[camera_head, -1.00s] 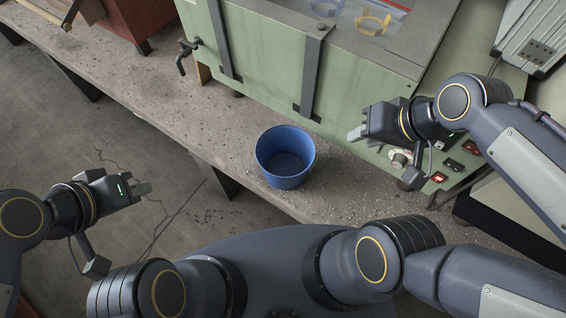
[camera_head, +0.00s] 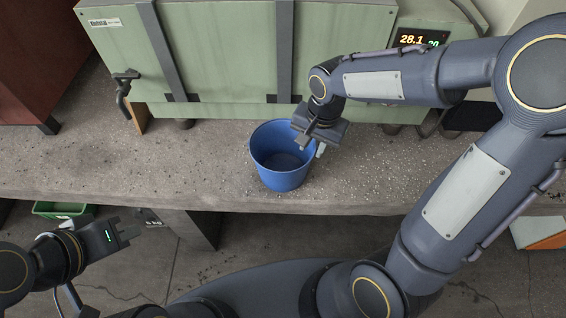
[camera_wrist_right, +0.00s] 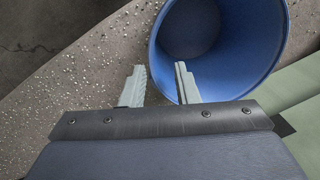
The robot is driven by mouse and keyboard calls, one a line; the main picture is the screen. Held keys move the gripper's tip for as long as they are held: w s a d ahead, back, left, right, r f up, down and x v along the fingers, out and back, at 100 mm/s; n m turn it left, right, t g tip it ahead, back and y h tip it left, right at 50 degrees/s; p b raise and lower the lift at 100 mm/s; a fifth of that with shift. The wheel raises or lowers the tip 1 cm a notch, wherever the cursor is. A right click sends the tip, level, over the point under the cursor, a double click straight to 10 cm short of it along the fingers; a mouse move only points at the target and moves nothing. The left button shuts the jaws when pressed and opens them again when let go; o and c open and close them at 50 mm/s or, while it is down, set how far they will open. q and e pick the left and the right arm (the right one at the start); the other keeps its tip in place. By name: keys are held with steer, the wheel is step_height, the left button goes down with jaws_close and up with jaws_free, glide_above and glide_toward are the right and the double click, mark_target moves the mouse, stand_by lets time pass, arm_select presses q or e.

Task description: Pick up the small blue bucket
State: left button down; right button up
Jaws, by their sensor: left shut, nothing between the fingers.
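The small blue bucket (camera_head: 282,178) stands upright on the concrete bench, open side up. My right gripper (camera_head: 312,147) is at the bucket's right rim. In the right wrist view the bucket (camera_wrist_right: 240,45) fills the upper right, and the gripper (camera_wrist_right: 158,85) is open with a clear gap between its fingers. One finger overlaps the bucket's wall in that view and the other is outside it, over the bench. I cannot tell whether either finger touches the rim. My left gripper (camera_head: 132,231) is shut and empty, low at the left, off the bench's front edge.
The bench (camera_head: 200,165) is bare to the left of the bucket. A green machine (camera_head: 225,50) with dark straps and a lever stands behind it. A red-brown box (camera_head: 35,60) is at the far left. A green bin (camera_head: 62,209) sits below the bench.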

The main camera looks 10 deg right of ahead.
step_height(320, 180, down, 2)
steer(key=shift+a+f, duration=0.15)
steer(key=shift+f, duration=0.05)
steer(key=f, duration=0.5)
steer(key=shift+w+f, duration=0.2)
steer(key=shift+f, duration=0.1)
jaws_close()
